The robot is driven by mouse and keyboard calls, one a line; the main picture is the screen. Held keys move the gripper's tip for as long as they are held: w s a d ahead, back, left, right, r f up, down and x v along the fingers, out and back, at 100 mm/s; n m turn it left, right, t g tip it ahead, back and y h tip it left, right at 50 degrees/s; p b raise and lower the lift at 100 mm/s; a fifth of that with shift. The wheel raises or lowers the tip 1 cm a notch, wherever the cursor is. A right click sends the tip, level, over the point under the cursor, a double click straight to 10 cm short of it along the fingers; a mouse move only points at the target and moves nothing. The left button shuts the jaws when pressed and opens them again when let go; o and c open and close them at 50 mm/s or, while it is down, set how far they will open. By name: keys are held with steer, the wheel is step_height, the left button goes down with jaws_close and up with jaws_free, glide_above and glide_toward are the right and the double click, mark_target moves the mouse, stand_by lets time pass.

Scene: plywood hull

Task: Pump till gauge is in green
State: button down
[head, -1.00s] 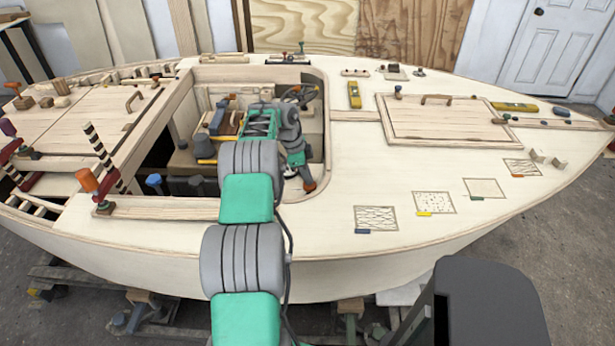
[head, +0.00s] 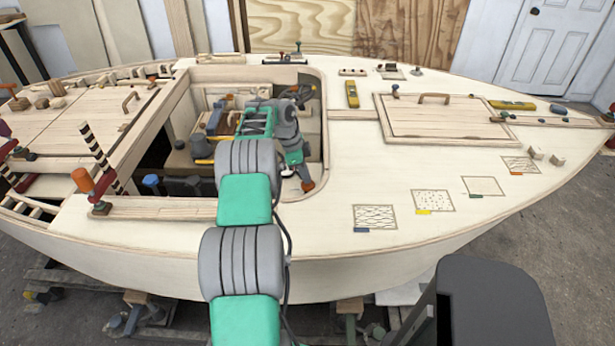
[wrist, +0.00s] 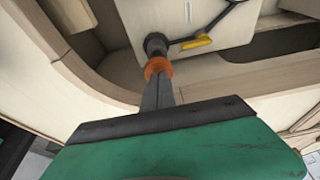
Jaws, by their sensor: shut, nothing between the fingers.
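My gripper (head: 307,185) hangs down into the cockpit opening near its right front corner. Its orange fingertips (wrist: 158,68) are closed together in the wrist view. A round dark knob (wrist: 155,42) shows just beyond the tips; it could be the pump's handle. I cannot tell whether the tips touch it. A dark bent rod or hose (wrist: 222,16) and a yellow bar (wrist: 196,43) lie on the pale panel beside it. No gauge face or green zone can be made out in either view; my arm hides part of the cockpit.
The cockpit's wooden rim (head: 327,130) curves close around my gripper. Blue-capped and dark items (head: 152,181) stand at the left inside. A clamp with an orange handle (head: 83,180) stands on the left deck.

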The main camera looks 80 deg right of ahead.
steer(key=p+v, duration=0.2)
steer(key=v, duration=0.7)
steer(key=shift+r+p, duration=0.35)
steer(key=shift+r, duration=0.05)
steer(key=shift+w, duration=0.15)
